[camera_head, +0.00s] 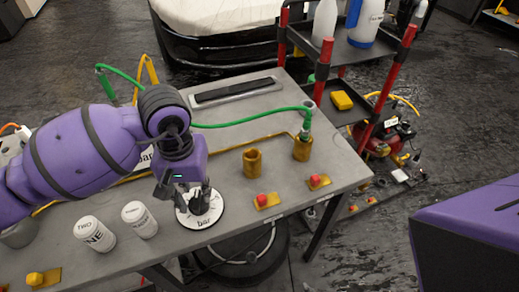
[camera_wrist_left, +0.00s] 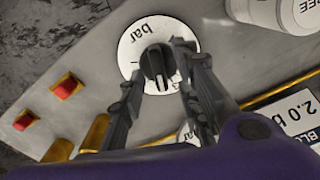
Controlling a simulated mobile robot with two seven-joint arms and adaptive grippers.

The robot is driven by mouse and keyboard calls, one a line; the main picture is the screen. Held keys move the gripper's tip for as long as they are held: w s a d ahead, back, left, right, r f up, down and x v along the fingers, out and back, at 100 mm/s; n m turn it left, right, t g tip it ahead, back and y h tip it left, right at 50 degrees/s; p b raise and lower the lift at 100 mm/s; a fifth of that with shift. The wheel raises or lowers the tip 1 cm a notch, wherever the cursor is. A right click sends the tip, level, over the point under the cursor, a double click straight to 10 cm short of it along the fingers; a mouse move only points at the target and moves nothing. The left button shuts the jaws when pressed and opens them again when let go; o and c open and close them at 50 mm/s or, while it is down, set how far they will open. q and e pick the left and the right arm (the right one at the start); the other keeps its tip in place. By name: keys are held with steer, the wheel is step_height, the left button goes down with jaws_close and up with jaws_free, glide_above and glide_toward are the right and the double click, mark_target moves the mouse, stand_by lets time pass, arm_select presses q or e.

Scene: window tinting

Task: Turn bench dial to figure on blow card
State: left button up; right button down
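The bench dial (camera_head: 200,222) is a white disc marked "bar" with a black knob, near the bench's front edge. In the left wrist view the dial (camera_wrist_left: 133,35) and its knob (camera_wrist_left: 157,66) show clearly, a white pointer mark on the knob. My left gripper (camera_head: 196,200) is down at the dial. In the wrist view its fingers (camera_wrist_left: 160,62) are spread on either side of the knob; I cannot tell whether they touch it. The blow card (camera_wrist_left: 297,116) reads "BL…" and "2.0 b", partly cut off. In the head view it is mostly behind my arm. My right gripper is out of view.
White canisters (camera_head: 95,234) stand left of the dial. Red buttons on yellow bases (camera_head: 266,200) and brass cups (camera_head: 252,162) are to its right. A green hose (camera_head: 235,123) crosses the bench behind. A red-post trolley (camera_head: 320,62) stands beyond the far right corner.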

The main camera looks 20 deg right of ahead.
arm_select(q)
steer(key=shift+f, duration=0.35)
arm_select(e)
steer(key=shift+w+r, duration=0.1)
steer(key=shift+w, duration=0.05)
arm_select(q)
jaws_close()
